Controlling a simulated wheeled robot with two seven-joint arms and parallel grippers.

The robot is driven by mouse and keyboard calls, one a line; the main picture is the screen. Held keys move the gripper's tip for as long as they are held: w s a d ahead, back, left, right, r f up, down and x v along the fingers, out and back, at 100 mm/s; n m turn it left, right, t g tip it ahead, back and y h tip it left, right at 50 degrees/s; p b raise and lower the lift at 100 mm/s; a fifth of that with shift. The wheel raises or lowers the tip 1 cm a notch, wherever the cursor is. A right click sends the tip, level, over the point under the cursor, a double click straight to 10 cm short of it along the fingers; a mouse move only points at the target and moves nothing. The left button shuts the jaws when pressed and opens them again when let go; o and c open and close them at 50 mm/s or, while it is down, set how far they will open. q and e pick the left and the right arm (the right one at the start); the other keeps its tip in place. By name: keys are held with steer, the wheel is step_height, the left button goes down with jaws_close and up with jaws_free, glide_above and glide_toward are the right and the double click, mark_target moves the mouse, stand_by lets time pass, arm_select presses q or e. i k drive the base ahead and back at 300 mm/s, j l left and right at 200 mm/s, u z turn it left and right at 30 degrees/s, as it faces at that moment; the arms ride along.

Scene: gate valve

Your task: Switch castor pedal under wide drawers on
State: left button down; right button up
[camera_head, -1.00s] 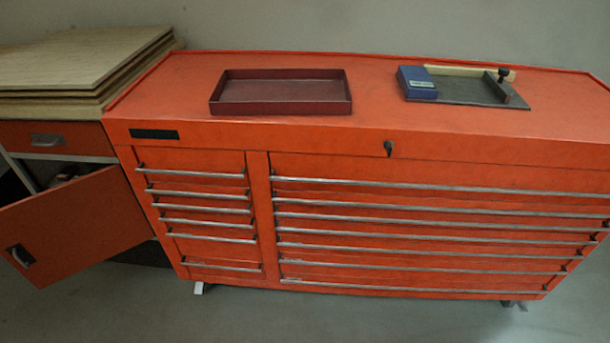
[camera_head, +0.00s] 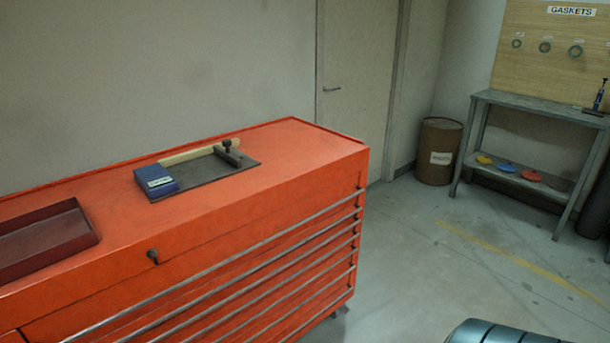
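The orange tool chest (camera_head: 265,223) with wide drawers fills the lower left of the head view. Its wide drawers (camera_head: 290,260) have long metal handles and look shut. A small dark piece shows under the chest's right front corner (camera_head: 342,309), but I cannot tell whether it is a castor or a pedal. The rest of the underside is out of view or hidden. Neither of my grippers is in view.
On the chest top are a dark red tray (camera_head: 45,238) and a dark plate with a blue box (camera_head: 157,182). A door (camera_head: 355,80), a rusty drum (camera_head: 438,150) and a grey workbench (camera_head: 540,108) stand behind. A dark ribbed rounded object (camera_head: 500,333) is at bottom right.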

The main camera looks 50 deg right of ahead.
mark_target(344, 309)
steer(key=z, duration=1.8)
